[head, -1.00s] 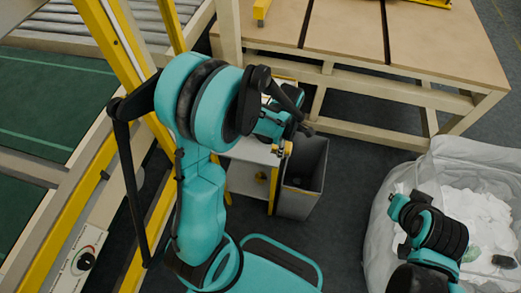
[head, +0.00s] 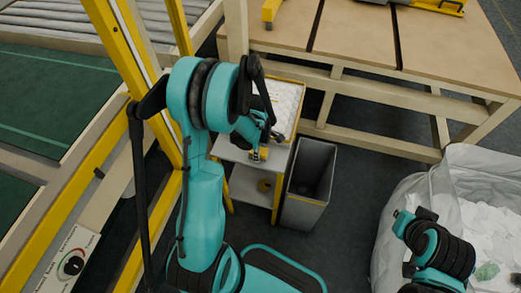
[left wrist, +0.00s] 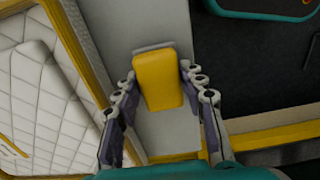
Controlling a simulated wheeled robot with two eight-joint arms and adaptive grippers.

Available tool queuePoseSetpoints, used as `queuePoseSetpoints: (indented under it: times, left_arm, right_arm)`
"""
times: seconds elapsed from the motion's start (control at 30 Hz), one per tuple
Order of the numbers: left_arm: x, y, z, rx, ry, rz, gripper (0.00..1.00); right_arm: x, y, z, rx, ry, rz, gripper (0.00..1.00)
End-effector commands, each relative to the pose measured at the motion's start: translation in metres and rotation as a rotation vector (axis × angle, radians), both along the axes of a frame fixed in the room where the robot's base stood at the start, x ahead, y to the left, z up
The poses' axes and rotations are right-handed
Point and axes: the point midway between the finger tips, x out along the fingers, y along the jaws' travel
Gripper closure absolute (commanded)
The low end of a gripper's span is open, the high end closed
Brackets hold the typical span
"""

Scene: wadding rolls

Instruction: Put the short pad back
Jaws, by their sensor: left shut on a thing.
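My left gripper (left wrist: 158,82) is shut on a yellow block (left wrist: 158,80), with one finger on each side of it. A thin grey edge shows at the block's far end. In the head view the left gripper (head: 258,152) is small and partly hidden by my arm, over the front of a small grey cart (head: 248,186). White quilted pads (left wrist: 38,92) lie in a yellow-edged tray to the left in the left wrist view; the quilting also shows on the cart top in the head view (head: 286,100). I cannot tell which item is the short pad.
A grey open bin (head: 308,180) stands right of the cart. A wooden-topped table (head: 360,45) is behind. A large white bag (head: 480,175) holding white scraps is at right, with my right arm over it. A yellow-railed conveyor frame (head: 60,205) is at left.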

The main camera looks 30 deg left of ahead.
Motion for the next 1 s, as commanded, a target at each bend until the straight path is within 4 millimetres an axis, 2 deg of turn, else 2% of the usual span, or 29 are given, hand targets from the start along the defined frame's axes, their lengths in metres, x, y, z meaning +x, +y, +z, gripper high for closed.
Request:
queuePoseSetpoints:
  times: [0.2, 0.47, 0.5, 0.57, 0.87, 1.0]
  left_arm:
    - [0.000, 0.000, 0.000, 0.000, 0.000, 0.000, 1.00]
    - [0.000, 0.000, -0.008, 0.000, 0.000, 0.000, 1.00]
    - [0.000, 0.000, -0.007, 0.000, 0.000, 0.000, 0.52]
    - [0.000, 0.000, -0.006, 0.000, 0.000, 0.000, 0.39]
    - [0.000, 0.000, -0.006, 0.000, 0.000, 0.000, 0.39]
    - [0.000, 0.000, 0.001, 0.000, 0.000, 0.000, 0.39]
  right_arm:
    - [0.000, 0.000, 0.000, 0.000, 0.000, 0.000, 1.00]
    - [0.000, 0.000, -0.008, 0.000, 0.000, 0.000, 1.00]
    - [0.000, 0.000, -0.007, 0.000, 0.000, 0.000, 1.00]
    - [0.000, 0.000, -0.007, 0.000, 0.000, 0.000, 1.00]
    - [0.000, 0.000, -0.006, 0.000, 0.000, 0.000, 1.00]
    - [0.000, 0.000, 0.005, 0.000, 0.000, 0.000, 1.00]
